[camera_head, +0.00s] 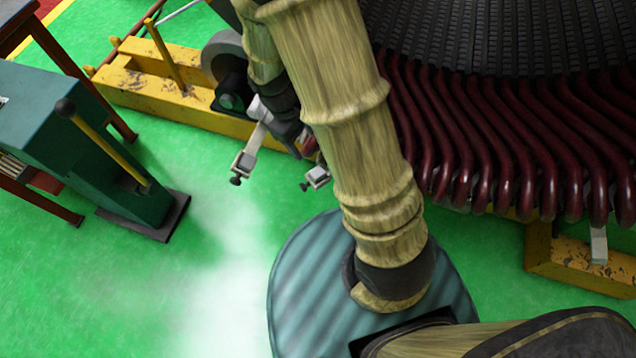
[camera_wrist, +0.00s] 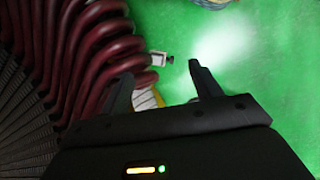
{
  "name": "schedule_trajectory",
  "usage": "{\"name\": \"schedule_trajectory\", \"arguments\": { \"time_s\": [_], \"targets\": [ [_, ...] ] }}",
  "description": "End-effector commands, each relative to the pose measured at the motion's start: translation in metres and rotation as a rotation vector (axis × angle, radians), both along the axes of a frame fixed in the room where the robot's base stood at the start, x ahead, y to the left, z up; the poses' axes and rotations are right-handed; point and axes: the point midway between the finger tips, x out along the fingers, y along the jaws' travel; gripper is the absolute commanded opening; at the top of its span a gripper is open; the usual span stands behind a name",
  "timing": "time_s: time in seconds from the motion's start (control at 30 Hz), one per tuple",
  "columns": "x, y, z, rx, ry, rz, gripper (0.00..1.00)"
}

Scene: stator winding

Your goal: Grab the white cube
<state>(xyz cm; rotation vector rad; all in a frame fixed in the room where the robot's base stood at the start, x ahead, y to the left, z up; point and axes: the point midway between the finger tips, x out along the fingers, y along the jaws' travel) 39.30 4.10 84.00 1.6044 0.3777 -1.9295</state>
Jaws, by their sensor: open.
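My gripper (camera_wrist: 160,72) is open in the wrist view, its two dark fingers apart. No white cube can be clearly made out. A small pale block with a dark knob (camera_wrist: 159,58) shows just beyond the fingers, beside the dark red coils. A pale, partly yellowish piece (camera_wrist: 147,98) shows beside the left finger and is partly hidden by it. In the head view my gripper is mostly hidden behind my sleeved arm. Two grey blocks with black knobs, one at left (camera_head: 243,162) and one at right (camera_head: 317,178), show near there.
The stator's dark red coils (camera_head: 500,140) fill the right of the head view. A worn yellow beam (camera_head: 150,90) lies at the upper left, another (camera_head: 565,258) at the right. A teal machine with a lever (camera_head: 100,140) stands at left. Green floor (camera_head: 110,270) is clear at lower left.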

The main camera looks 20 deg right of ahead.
Motion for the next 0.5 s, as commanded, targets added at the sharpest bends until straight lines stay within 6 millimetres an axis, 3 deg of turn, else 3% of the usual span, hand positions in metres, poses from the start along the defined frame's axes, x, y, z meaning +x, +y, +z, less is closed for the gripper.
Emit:
{"name": "schedule_trajectory", "arguments": {
  "time_s": [0.03,0.5],
  "targets": [
    [0.004,0.005,-0.042,-0.043,0.04,0.071,0.64],
    [0.042,0.032,-0.259,-0.553,0.334,0.718,0.64]
  ]
}}
